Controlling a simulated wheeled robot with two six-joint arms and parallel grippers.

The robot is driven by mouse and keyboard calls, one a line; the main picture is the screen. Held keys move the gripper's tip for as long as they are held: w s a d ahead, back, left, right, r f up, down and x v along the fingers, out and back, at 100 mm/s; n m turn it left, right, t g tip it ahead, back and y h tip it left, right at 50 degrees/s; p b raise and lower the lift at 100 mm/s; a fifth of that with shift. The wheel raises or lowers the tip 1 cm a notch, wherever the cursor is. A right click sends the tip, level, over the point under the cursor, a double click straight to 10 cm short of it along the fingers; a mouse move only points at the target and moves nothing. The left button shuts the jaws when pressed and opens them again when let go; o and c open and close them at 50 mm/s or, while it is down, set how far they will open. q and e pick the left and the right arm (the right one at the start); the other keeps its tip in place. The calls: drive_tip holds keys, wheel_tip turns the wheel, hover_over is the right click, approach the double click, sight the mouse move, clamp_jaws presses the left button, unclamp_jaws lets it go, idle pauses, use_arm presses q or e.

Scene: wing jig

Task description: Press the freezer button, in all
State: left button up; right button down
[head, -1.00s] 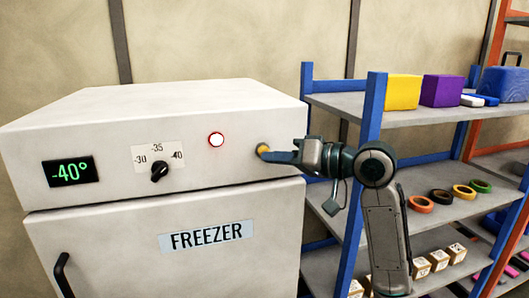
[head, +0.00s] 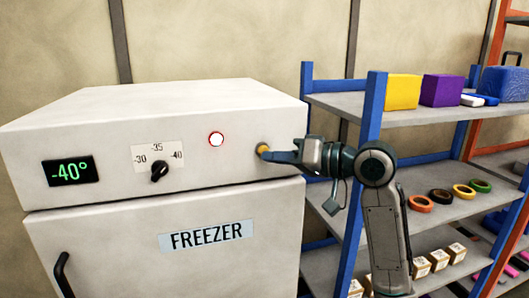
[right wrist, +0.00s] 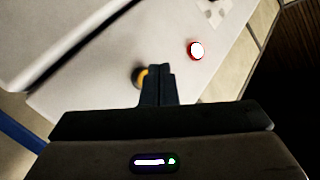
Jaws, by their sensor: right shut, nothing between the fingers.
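The white freezer (head: 110,200) stands at the left of the head view, its door shut. Its yellow button (head: 262,149) sits at the right end of the upper front panel. My right gripper (head: 270,155) is shut and empty, its fingertips at the button, seemingly touching it. In the right wrist view the shut fingers (right wrist: 157,75) partly cover the yellow button (right wrist: 144,77). A round white lamp with a red rim (head: 216,139) is lit; it also shows in the right wrist view (right wrist: 195,50). The display (head: 71,171) reads -40°. My left gripper is not in view.
A black dial (head: 159,171) on the panel points towards -40. A blue-framed shelf (head: 373,120) stands close on the right, behind my right arm, with a yellow box (head: 402,92), a purple box (head: 442,90) and tape rolls (head: 464,191).

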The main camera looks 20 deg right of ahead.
idle(0.7)
drive_tip(key=shift+w+p, duration=0.35)
drive_tip(key=shift+w, duration=0.05)
drive_tip(key=shift+w, duration=0.45)
idle(0.6)
drive_tip(key=shift+s+p, duration=0.1)
drive_tip(key=shift+p, duration=0.2)
drive_tip(key=shift+s, duration=0.75)
drive_tip(key=s+p, duration=0.1)
drive_tip(key=s, duration=0.4)
drive_tip(key=shift+d, duration=0.1)
